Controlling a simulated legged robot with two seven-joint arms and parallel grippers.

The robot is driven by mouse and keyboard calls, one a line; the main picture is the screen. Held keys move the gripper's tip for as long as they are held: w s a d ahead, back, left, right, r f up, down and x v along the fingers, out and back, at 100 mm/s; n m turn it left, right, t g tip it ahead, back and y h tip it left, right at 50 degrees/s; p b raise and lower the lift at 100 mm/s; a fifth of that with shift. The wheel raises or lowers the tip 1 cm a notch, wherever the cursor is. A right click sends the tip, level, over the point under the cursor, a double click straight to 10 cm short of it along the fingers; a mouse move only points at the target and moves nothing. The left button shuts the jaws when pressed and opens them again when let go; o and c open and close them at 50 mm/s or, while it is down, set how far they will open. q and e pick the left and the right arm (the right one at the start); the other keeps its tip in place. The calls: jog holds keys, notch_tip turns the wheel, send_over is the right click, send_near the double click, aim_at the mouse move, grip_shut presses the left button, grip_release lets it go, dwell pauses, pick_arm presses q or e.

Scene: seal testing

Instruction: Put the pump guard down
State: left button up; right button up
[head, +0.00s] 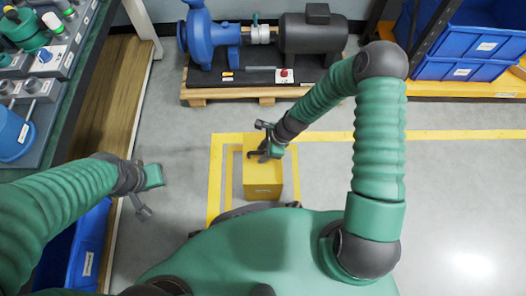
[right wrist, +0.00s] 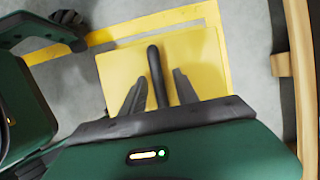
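The pump guard is a yellow box (head: 263,188) with a dark handle on top. It appears to stand on the floor inside a yellow-taped square. My right gripper (head: 266,153) is right above it in the head view. In the right wrist view, the guard's yellow top (right wrist: 195,55) and black handle (right wrist: 154,72) show. The fingers of my right gripper (right wrist: 158,82) are spread on either side of the handle, with a gap on both sides.
A blue pump (head: 208,40) with a dark motor (head: 313,36) stands on a wooden pallet (head: 215,94) behind the guard. A bench (head: 75,75) with parts is at left. Blue bins (head: 465,42) stand at back right. The floor (head: 465,200) at right is clear.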

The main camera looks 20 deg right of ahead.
jog(key=shift+r, duration=0.1)
jog(key=p+v, duration=0.7)
jog(key=v, duration=0.4)
jog(key=shift+w+a, duration=0.1)
jog(key=s+d+r+n+h, duration=0.1)
jog(key=s+r+n, duration=0.3)
jog(key=r+n, duration=0.5)
jog(key=s+d+r+n+t+h, duration=0.1)
jog(key=s+d+r+n+h, duration=0.1)
jog(key=r+n, duration=0.8)
jog(key=shift+s+n+h, duration=0.7)
jog(key=shift+s+n, duration=0.4)
jog(key=shift+s, duration=0.1)
jog(key=shift+d, duration=0.1)
